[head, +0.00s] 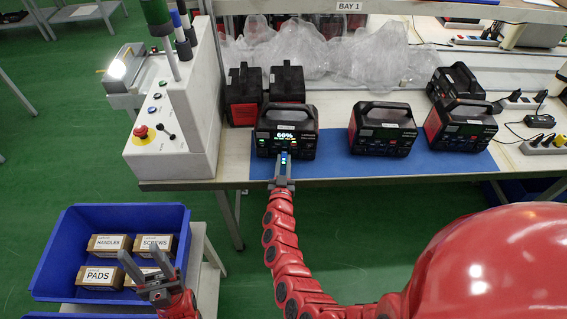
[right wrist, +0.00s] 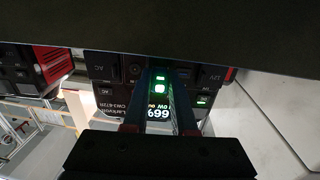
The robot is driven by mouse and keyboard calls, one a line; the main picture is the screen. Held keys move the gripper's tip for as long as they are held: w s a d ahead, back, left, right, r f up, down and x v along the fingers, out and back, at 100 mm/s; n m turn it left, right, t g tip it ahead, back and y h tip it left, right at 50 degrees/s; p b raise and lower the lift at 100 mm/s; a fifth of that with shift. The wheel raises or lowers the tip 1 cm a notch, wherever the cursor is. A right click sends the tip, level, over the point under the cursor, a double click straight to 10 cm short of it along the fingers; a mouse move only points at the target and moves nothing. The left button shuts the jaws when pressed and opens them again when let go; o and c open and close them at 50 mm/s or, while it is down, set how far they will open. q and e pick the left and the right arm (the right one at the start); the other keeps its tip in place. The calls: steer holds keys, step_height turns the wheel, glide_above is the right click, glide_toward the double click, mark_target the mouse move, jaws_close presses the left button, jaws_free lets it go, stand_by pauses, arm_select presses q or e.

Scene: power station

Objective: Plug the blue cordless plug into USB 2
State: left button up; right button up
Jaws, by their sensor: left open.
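The power station (head: 287,111) with a lit display reading about 60% stands at the front of the blue mat. My right gripper (head: 284,172) is at its front face, shut on the small blue plug (head: 284,158). The plug points at the lower front panel; I cannot tell whether its tip is in a port. In the right wrist view the fingers (right wrist: 158,112) reach to the panel (right wrist: 105,73), which appears upside down, with green lights between them. The USB 2 label is not readable.
A white control box (head: 175,120) with a red button stands left. A blue bin (head: 60,240) holds several labelled boxes. Plastic wrap (head: 330,50) lies behind.

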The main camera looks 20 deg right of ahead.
steer(key=o, duration=0.5)
steer(key=shift+s+a+f, duration=0.1)
steer(key=shift+s+a, duration=0.25)
steer(key=shift+s, duration=0.25)
steer(key=b+v, duration=0.2)
steer(key=v, duration=1.4)
steer(key=shift+b, duration=0.4)
steer(key=shift+s+d, duration=0.1)
steer(key=shift+d, duration=0.05)
